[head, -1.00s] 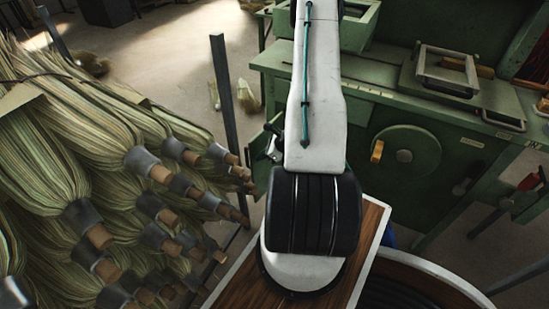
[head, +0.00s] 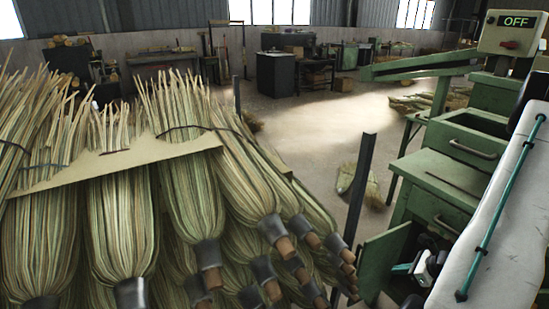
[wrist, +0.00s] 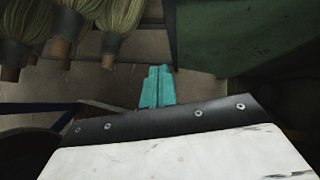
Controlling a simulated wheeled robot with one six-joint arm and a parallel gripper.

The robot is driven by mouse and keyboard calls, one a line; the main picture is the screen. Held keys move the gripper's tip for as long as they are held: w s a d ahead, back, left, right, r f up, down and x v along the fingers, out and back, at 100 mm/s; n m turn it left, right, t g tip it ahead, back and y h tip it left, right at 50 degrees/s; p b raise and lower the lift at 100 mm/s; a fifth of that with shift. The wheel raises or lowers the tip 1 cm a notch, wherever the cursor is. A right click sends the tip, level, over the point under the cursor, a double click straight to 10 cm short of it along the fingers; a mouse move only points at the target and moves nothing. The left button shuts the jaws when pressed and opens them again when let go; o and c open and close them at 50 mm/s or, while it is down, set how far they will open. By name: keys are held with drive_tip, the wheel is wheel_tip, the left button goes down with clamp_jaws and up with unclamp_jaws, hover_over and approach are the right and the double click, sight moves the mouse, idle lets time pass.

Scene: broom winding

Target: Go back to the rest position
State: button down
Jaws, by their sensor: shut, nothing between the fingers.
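My gripper shows in the wrist view (wrist: 156,88) as two teal fingers side by side, shut with nothing between them. It points toward the floor, apart from the brooms and the green bench. In the head view my gripper (head: 402,268) shows small at the lower right, in front of the green bench's open lower door. My white arm with its teal cable runs down the right edge of the head view and hides part of the bench.
A rack of straw brooms (head: 180,200) fills the left. A dark upright post (head: 358,190) stands between it and the green bench (head: 445,180). An OFF sign box (head: 512,33) is at top right. Loose straw (head: 358,183) lies behind the post. Open floor (head: 310,125) lies beyond.

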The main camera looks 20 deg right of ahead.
drive_tip(key=w+a+r+n+g+y, duration=0.1)
drive_tip(key=w+a+r+n, duration=0.4)
drive_tip(key=r, duration=0.3)
drive_tip(key=w+a+r+n+g+y, duration=0.1)
drive_tip(key=w+a+r+n+g, duration=0.1)
drive_tip(key=w+a+r+n, duration=0.45)
drive_tip(key=s+a+r+n+h, duration=0.1)
drive_tip(key=a+r+n, duration=0.3)
drive_tip(key=a+r, duration=0.2)
drive_tip(key=s+a+r+n+g+h, duration=0.1)
drive_tip(key=a+r+n, duration=0.4)
drive_tip(key=r, duration=0.4)
drive_tip(key=s+a+r+n+g+h, duration=0.1)
drive_tip(key=s+a+r+n, duration=0.1)
drive_tip(key=a+r+n, duration=0.3)
drive_tip(key=shift+s+a+r+n, duration=0.1)
drive_tip(key=shift+a+r+n, duration=0.15)
drive_tip(key=shift+a+r, duration=1.25)
drive_tip(key=s+a+r+n+t+h, duration=0.2)
drive_tip(key=s+a+r+n, duration=0.2)
drive_tip(key=s+r+n, duration=0.25)
drive_tip(key=s+f+g, duration=0.4)
drive_tip(key=s, duration=0.3)
drive_tip(key=shift+s+f+m, duration=0.2)
drive_tip(key=shift+s+m, duration=0.1)
drive_tip(key=shift+m, duration=0.15)
